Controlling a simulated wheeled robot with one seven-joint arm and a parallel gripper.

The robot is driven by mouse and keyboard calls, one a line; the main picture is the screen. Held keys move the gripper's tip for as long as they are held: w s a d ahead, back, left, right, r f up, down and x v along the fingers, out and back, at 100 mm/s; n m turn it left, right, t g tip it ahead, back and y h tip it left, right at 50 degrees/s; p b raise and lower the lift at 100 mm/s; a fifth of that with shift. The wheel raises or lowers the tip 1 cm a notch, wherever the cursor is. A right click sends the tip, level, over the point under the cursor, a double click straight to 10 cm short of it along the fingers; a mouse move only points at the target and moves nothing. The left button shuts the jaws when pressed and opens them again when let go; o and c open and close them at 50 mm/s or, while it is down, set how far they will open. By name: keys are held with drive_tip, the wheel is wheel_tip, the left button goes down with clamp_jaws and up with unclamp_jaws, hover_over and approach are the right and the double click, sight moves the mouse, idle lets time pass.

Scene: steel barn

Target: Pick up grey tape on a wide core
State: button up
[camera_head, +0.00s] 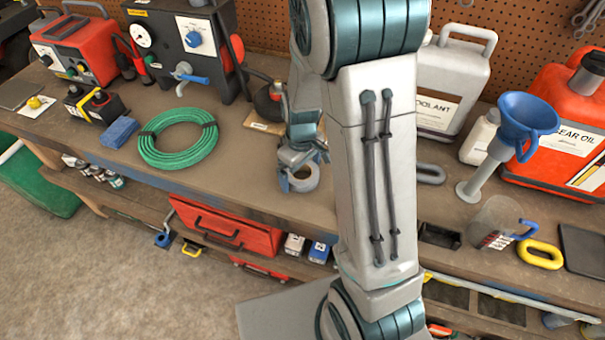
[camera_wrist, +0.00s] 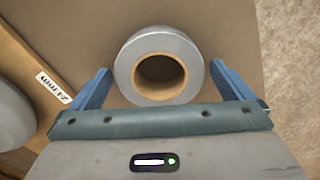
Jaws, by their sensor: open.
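The grey tape (camera_wrist: 196,54) lies flat on the workbench, with a wide tan core and an open hole. In the head view the tape (camera_head: 312,181) is near the bench's front edge, partly hidden by my gripper (camera_head: 290,170). In the wrist view my gripper (camera_wrist: 168,88) is open, with one blue finger on each side of the tape. A gap shows between the tape and each finger. The wrist view does not make clear how far the fingertips are above the bench.
A labelled cardboard piece (camera_wrist: 35,85) lies left of my gripper in the wrist view. Green coiled hose (camera_head: 178,140) lies to the left on the workbench (camera_head: 75,148). A coolant jug (camera_head: 450,80), blue funnel (camera_head: 528,113) and clear measuring jug (camera_head: 492,222) stand to the right.

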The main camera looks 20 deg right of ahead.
drive_tip(key=c, duration=1)
drive_tip(key=shift+r, duration=0.15)
drive_tip(key=shift+c, duration=0.2)
drive_tip(key=shift+r, duration=0.55)
wheel_tip(320, 180, up, 3)
drive_tip(key=shift+f, duration=0.15)
drive_tip(key=s+d+r+b, duration=0.1)
drive_tip(key=s+d+r, duration=0.1)
drive_tip(key=s, duration=0.3)
drive_tip(key=s+d+r, duration=0.2)
drive_tip(key=s+r, duration=0.3)
drive_tip(key=shift+s+d+b, duration=0.3)
drive_tip(key=shift+s+b, duration=0.05)
drive_tip(key=shift+s, duration=0.05)
